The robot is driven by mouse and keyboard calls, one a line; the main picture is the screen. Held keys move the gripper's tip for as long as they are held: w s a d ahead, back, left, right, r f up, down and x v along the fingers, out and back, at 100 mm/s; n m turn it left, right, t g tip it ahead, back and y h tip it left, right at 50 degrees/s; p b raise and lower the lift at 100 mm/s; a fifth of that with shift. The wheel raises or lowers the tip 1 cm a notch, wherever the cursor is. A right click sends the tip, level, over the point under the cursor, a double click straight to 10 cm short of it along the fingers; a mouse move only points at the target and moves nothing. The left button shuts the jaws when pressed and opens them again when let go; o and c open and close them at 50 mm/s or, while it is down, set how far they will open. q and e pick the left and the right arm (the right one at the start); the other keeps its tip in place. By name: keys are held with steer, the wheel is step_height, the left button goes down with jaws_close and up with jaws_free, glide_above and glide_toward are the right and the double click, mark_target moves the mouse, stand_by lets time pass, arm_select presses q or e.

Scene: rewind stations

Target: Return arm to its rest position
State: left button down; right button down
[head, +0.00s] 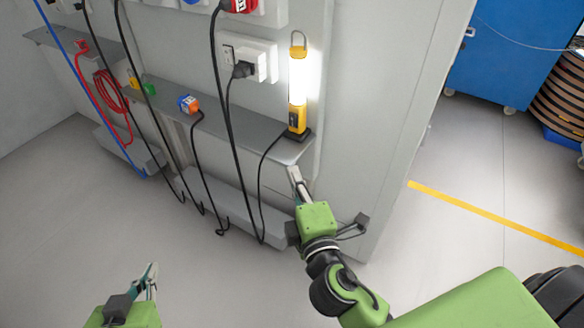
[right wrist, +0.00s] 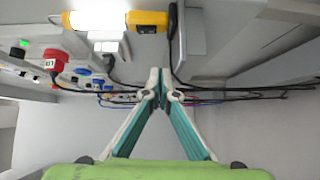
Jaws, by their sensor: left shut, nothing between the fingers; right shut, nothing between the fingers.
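My right gripper (head: 293,172) is shut and empty, just below the front edge of the grey shelf (head: 228,128), near its right end. In the right wrist view its fingertips (right wrist: 159,78) meet with nothing between them. My left gripper (head: 151,270) is shut and empty at the bottom left, over bare floor and apart from the wall. A lit yellow work lamp (head: 297,90) stands upright on the shelf's right end, above my right gripper. The lamp also shows in the right wrist view (right wrist: 147,21).
Black cables hang in front of the shelf, left of my right gripper. An orange and blue connector (head: 188,104) lies on the shelf. A red coiled hose (head: 112,95) hangs farther left. A wall socket (head: 250,58) holds a black plug. Floor at lower left is clear.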

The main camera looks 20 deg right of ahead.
arm_select(q)
steer(key=shift+w+r, duration=0.1)
stand_by(0.4)
